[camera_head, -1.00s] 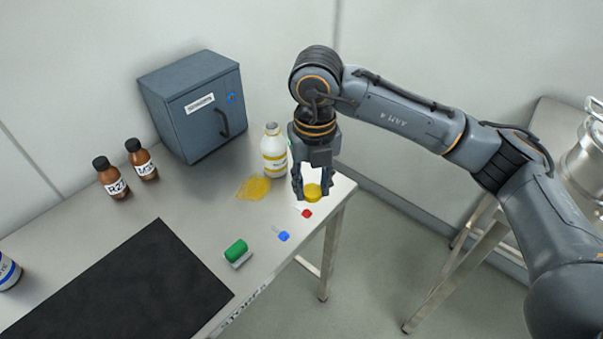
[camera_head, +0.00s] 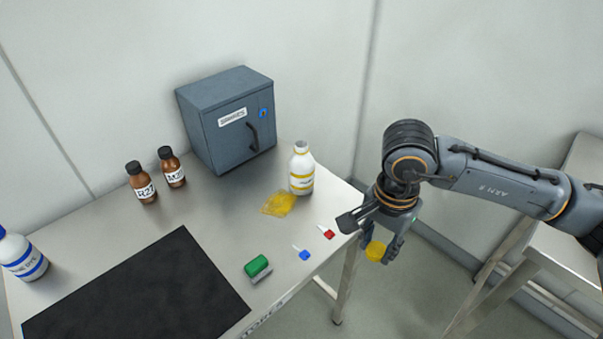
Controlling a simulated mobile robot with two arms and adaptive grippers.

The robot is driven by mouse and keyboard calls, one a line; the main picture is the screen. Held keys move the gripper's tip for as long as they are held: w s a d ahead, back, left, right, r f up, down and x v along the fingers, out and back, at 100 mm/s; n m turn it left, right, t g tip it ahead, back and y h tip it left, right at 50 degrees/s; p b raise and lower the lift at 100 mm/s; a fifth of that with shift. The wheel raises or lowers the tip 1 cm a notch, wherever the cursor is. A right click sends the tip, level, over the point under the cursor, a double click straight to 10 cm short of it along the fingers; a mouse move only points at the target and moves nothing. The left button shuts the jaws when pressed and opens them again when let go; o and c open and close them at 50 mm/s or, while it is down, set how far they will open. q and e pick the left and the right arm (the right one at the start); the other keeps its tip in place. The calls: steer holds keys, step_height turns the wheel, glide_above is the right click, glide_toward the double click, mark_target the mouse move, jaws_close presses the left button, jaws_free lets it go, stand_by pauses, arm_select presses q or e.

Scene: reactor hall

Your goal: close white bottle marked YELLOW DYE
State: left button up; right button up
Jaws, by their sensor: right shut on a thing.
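The white bottle with yellow bands (camera_head: 301,169) stands upright near the back right of the metal table, its top open with no cap on it. A yellow cap (camera_head: 376,251) is in my right gripper (camera_head: 372,240), which is shut on it. The gripper points down beyond the table's right edge, to the right of and nearer than the bottle, apart from it. My left gripper is not in view.
A grey cabinet (camera_head: 228,120) stands behind the bottle. Two brown bottles (camera_head: 142,183) (camera_head: 172,168) stand left of it. A blue-banded white bottle (camera_head: 22,254) is far left, by a black mat (camera_head: 140,290). A green-topped item (camera_head: 257,266) and small blue (camera_head: 304,255) and red (camera_head: 329,234) pieces lie near the front edge.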

steer(key=s+n, duration=0.1)
steer(key=n, duration=0.2)
steer(key=s+d+n, duration=0.1)
steer(key=n, duration=0.2)
steer(key=s+d+f+n, duration=0.1)
steer(key=n, duration=0.2)
steer(key=shift+s+n, duration=0.15)
steer(key=shift+n, duration=0.15)
